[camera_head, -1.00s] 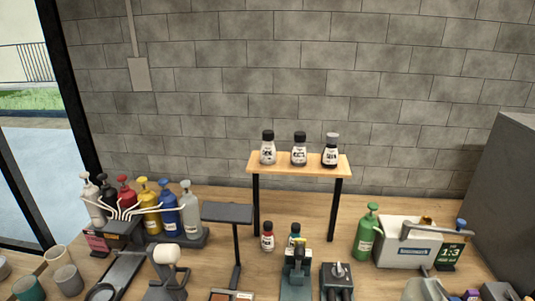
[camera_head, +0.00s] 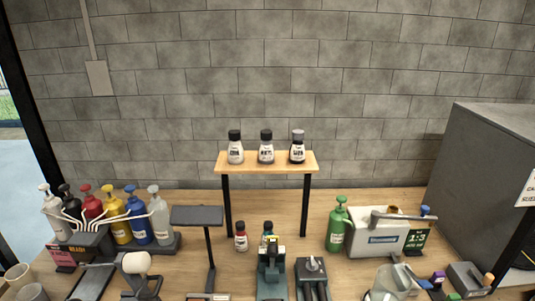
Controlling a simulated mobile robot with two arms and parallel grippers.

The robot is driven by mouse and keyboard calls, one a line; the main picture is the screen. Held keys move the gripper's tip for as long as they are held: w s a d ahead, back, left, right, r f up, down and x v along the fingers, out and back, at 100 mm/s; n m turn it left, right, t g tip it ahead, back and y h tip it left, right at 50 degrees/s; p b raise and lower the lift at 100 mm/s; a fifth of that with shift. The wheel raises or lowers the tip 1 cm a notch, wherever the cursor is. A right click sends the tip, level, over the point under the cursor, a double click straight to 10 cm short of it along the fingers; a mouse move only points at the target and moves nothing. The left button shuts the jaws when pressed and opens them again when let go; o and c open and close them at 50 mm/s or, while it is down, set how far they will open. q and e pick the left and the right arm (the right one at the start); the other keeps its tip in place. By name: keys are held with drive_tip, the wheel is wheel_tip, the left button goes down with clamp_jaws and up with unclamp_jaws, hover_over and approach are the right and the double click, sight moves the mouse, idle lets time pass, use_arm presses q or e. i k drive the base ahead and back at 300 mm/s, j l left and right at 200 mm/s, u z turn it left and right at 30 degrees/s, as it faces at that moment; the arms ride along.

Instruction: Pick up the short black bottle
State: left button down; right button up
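Three short bottles stand upright in a row on a raised wooden shelf. The right one is a short black bottle (camera_head: 298,152) with a grey cap and a pale label. A taller black pump bottle (camera_head: 69,203) stands in the rack at the left. Neither of my grippers shows in the head view.
The shelf (camera_head: 225,167) stands on black legs on a wooden counter. A grey cabinet (camera_head: 470,160) bounds the right side.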

sight(296, 152)
drive_tip(key=l+u, duration=0.4)
drive_tip(key=l, duration=1.4)
